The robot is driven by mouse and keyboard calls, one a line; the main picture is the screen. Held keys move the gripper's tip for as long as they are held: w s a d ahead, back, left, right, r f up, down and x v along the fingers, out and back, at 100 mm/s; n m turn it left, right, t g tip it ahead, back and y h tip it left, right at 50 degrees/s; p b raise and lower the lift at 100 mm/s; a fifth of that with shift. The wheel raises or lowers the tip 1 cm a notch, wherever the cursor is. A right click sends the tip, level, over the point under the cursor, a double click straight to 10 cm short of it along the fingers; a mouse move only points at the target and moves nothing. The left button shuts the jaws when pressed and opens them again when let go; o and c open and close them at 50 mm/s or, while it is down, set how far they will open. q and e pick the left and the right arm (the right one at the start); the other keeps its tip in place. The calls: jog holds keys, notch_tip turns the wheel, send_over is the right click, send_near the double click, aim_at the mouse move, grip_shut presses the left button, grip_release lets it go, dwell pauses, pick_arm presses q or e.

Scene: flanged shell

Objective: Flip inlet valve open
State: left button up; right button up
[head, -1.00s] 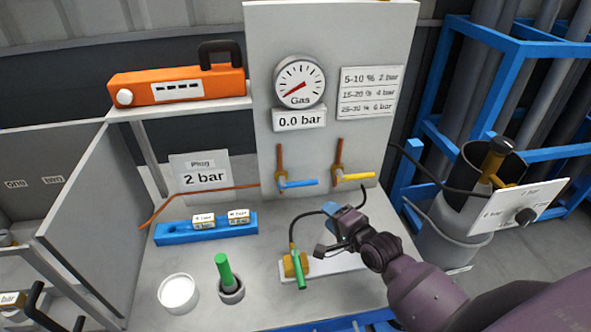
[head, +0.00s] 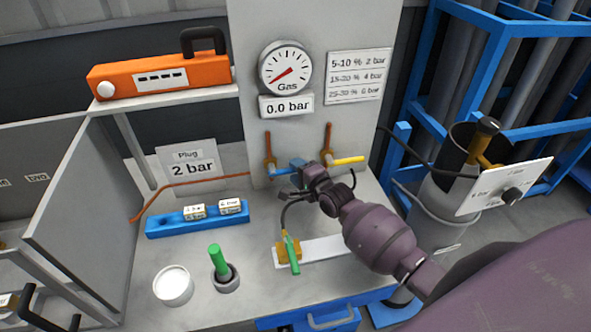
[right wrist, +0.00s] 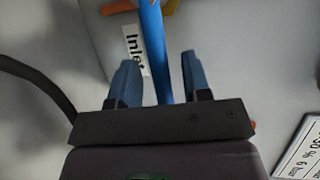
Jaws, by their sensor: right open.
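The inlet valve has a blue lever (head: 283,171) that points right from its brass body (head: 270,163) on the grey panel. In the right wrist view the blue lever (right wrist: 153,40) runs between my right gripper's two blue fingers, beside a label reading "Inlet" (right wrist: 135,50). My right gripper (head: 299,169) is open around the lever, with a visible gap on each side. It hides the lever's outer end in the head view. My left gripper is not in view.
A second valve with a yellow lever (head: 347,161) sits just right of my right gripper. The gas gauge (head: 286,68) above reads 0.0 bar. A green-handled brass valve (head: 291,250) on a white plate and a black hose lie below.

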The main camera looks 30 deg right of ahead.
jog(key=shift+w+a, duration=0.1)
jog(key=shift+w, duration=0.4)
grip_shut()
